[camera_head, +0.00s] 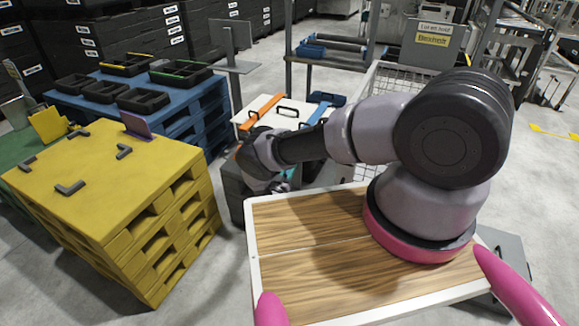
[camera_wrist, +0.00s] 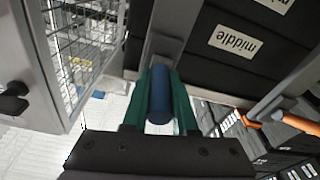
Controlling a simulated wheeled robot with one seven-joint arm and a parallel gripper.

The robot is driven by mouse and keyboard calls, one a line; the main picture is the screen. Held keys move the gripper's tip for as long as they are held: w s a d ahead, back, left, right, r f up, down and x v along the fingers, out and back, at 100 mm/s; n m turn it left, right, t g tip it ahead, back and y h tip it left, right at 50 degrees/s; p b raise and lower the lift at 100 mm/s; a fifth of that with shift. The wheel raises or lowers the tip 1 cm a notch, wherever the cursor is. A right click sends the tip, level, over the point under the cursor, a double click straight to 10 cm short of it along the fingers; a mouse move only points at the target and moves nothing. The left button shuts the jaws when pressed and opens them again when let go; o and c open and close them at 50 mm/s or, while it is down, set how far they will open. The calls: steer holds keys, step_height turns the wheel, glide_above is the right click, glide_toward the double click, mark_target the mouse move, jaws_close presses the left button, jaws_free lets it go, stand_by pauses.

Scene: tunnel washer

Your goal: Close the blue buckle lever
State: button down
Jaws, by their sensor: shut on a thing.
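In the wrist view, the blue buckle lever (camera_wrist: 160,98) shows as a rounded blue bar running away from me. My gripper (camera_wrist: 160,88) has its two green fingers on either side of the bar and is shut on it. The bar lies in front of a grey metal bracket (camera_wrist: 163,47) on a dark case front. In the head view, my gripper (camera_head: 281,183) is low beside the dark case, mostly hidden by my wrist. The lever between the fingers cannot be made out there.
An orange lever (camera_wrist: 273,118) is at the right in the wrist view. A dark panel bears an upside-down "middle" label (camera_wrist: 234,40). A wire mesh cage (camera_wrist: 85,35) is at the left. In the head view, a yellow pallet stack (camera_head: 120,190) stands left of my arm.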

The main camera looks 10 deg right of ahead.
stand_by(0.4)
steer(key=c, duration=0.7)
jaws_free()
steer(key=shift+s+a, duration=0.1)
steer(key=v, duration=1)
steer(key=shift+s+a+f, duration=0.15)
steer(key=shift+s+f, duration=0.1)
steer(key=shift+f, duration=0.05)
